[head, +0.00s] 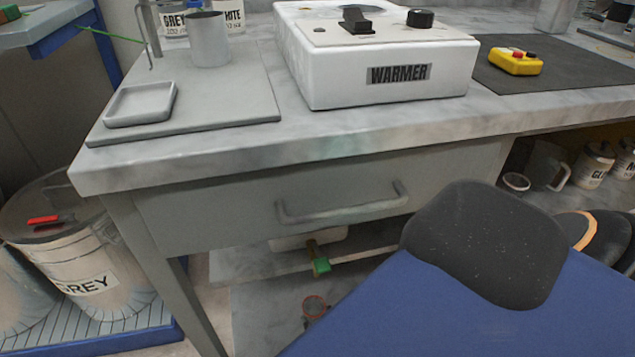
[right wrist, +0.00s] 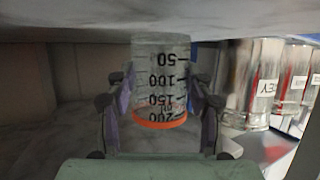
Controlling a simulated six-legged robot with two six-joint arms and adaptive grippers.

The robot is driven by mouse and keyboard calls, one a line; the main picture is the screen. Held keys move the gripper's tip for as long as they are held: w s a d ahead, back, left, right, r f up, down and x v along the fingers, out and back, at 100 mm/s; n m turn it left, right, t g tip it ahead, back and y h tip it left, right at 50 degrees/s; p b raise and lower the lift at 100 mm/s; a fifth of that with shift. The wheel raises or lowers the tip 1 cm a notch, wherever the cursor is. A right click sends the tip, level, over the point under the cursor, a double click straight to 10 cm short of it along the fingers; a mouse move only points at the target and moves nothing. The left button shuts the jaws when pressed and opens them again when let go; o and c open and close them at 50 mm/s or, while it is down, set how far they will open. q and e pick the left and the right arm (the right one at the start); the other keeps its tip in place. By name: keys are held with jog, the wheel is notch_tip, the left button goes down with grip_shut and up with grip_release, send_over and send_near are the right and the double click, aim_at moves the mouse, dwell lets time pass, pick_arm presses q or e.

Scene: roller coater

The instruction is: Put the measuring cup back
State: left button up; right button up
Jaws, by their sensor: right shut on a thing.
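The clear measuring cup (right wrist: 160,75) fills the middle of the right wrist view. It has black marks from 50 to 200 and an orange band at its lower end in the picture. The figures look upside down there. My right gripper (right wrist: 160,100) is shut on it, one finger at each side. The cup's other end is close to a grey slab (right wrist: 90,20); I cannot tell whether they touch. In the head view a small orange-rimmed vessel (head: 314,305) shows low under the bench; I cannot tell whether it is the same cup. My left gripper is not in view.
The bench (head: 200,165) carries a white warmer (head: 390,75), a square tray (head: 140,104), a metal cup (head: 209,40) and a yellow control box (head: 515,62). A drawer handle (head: 340,207) juts out in front. A grey-paint bucket (head: 90,265) stands at left. Jars (head: 593,165) fill a right shelf.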

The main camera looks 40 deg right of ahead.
jog(key=shift+f+b, duration=0.7)
jog(key=shift+f, duration=0.35)
jog(key=shift+f, duration=0.1)
jog(key=o, duration=1.3)
jog(key=shift+c, duration=0.2)
